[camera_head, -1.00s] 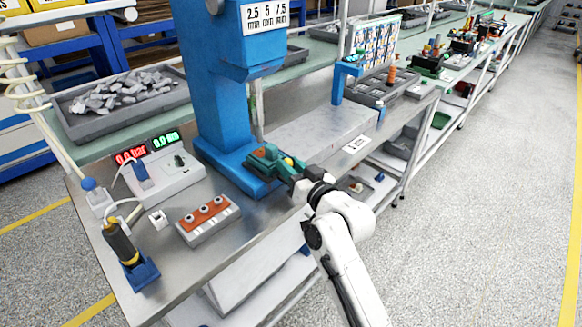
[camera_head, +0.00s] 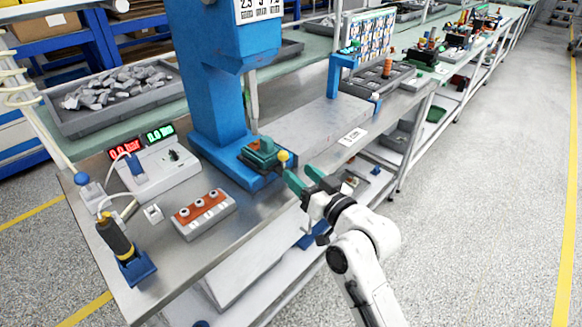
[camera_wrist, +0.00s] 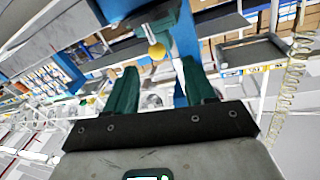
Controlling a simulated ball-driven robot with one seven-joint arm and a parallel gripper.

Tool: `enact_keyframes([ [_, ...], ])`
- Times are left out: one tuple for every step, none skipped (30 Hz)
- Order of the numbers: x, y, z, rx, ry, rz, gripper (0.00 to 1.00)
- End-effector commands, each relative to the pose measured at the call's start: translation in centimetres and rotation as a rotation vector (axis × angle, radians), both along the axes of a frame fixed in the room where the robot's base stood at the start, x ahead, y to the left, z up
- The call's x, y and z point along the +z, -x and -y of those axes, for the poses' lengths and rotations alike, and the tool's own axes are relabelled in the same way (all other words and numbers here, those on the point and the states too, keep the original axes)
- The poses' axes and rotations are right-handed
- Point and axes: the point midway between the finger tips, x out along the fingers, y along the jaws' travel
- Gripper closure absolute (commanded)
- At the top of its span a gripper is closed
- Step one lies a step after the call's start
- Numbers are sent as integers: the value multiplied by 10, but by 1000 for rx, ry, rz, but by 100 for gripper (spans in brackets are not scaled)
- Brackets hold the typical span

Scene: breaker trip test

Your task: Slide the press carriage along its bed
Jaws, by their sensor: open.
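The press carriage (camera_head: 262,150) is a small dark green block with a yellow ball knob (camera_head: 283,156) on its right side. It sits at the base of the blue press (camera_head: 215,110), at the left end of the grey bed (camera_head: 310,128). My gripper (camera_head: 302,178) is open and empty, just to the right and front of the knob, apart from it. In the wrist view, the carriage (camera_wrist: 152,22) and the knob (camera_wrist: 157,51) show beyond the gap between my green fingers (camera_wrist: 160,85).
A console with red and green displays (camera_head: 150,165), a grey block with orange top (camera_head: 203,213) and a black-yellow hand tool (camera_head: 120,240) stand at the bench's left. The floor at right is clear.

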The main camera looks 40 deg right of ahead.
Motion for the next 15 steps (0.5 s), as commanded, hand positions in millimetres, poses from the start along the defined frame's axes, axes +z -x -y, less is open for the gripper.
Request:
enact_keyframes([
  [-2, 9, -2, 0, 1, -1, 46],
  [-1, 14, -3, 0, 1, -1, 46],
  [-1, 19, -3, 0, 1, -1, 46],
  [-2, 23, -4, 0, 1, -2, 46],
  [-1, 26, -5, 0, 1, -1, 46],
  [-1, 29, -6, 1, 1, -1, 46],
  [-1, 31, -6, 1, 1, -1, 46],
  [-1, 33, -6, 1, 0, -1, 46],
  [0, 35, -7, 2, 0, 0, 46],
  [0, 36, -7, 2, 0, 0, 46],
  [0, 37, -7, 2, 0, 0, 46],
  [0, 37, -7, 2, 0, 0, 46],
  [0, 37, -7, 2, 0, 0, 46],
  [0, 37, -7, 2, 1, 0, 46],
  [1, 37, -7, 2, 1, 0, 46],
])
